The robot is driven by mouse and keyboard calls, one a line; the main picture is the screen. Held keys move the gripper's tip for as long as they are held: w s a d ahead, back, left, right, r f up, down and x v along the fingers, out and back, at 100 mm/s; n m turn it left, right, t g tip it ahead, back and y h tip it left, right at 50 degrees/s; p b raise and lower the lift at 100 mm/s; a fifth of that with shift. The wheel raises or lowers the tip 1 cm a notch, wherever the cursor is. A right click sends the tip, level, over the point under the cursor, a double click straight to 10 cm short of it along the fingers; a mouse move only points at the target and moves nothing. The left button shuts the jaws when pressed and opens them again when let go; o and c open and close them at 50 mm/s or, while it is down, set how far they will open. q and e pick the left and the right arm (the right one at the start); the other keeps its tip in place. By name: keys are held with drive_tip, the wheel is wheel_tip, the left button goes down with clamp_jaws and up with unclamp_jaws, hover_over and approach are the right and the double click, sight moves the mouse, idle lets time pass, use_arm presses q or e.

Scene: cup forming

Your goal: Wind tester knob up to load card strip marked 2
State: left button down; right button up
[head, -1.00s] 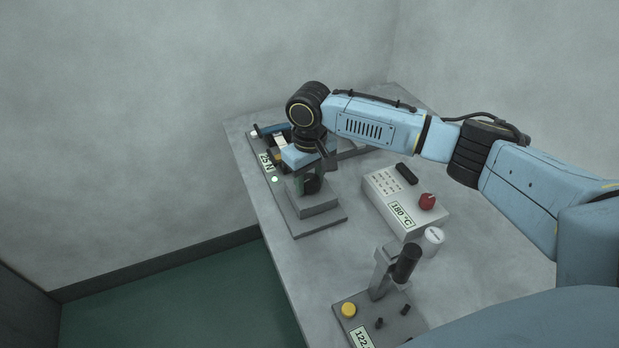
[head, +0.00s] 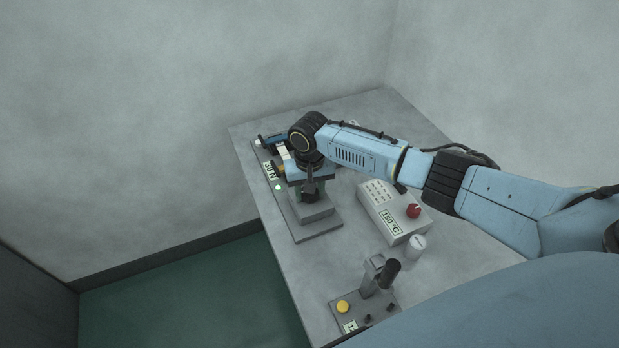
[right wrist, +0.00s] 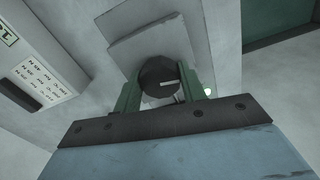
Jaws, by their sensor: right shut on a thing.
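The tester (head: 318,229) is a grey stepped unit on the left side of the bench. Its display (head: 268,171) seems to read 30 N, seen at a slant. The tester knob (right wrist: 155,72) is dark and round with a white pointer line, in the right wrist view. My right gripper (right wrist: 162,88) is shut on it, one green finger on each side; in the head view the gripper (head: 312,192) hides most of the knob. The card (head: 377,190) with several printed lines lies on the white box; its strip numbers are too small to read. My left gripper is out of view.
The white box (head: 407,229) reads 180 °C and has a red knob (head: 413,211). A white cup-like piece (head: 416,246) stands beside it. A lever device (head: 378,280) with a yellow button (head: 343,307) is at the front. The bench's right side looks clear.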

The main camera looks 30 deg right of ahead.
drive_tip(key=m+p, duration=0.1)
drive_tip(key=p, duration=0.1)
drive_tip(key=m+p, duration=0.2)
drive_tip(key=shift+r+m, duration=0.2)
drive_tip(key=shift+m, duration=0.1)
drive_tip(key=shift+w+f+m+p, duration=0.1)
drive_tip(key=shift+f+m+p, duration=0.05)
drive_tip(key=shift+m+p, duration=1.4)
drive_tip(key=o, duration=1)
drive_tip(key=shift+r, duration=0.45)
drive_tip(key=shift+r+p, duration=1.15)
drive_tip(key=shift+r, duration=5.05)
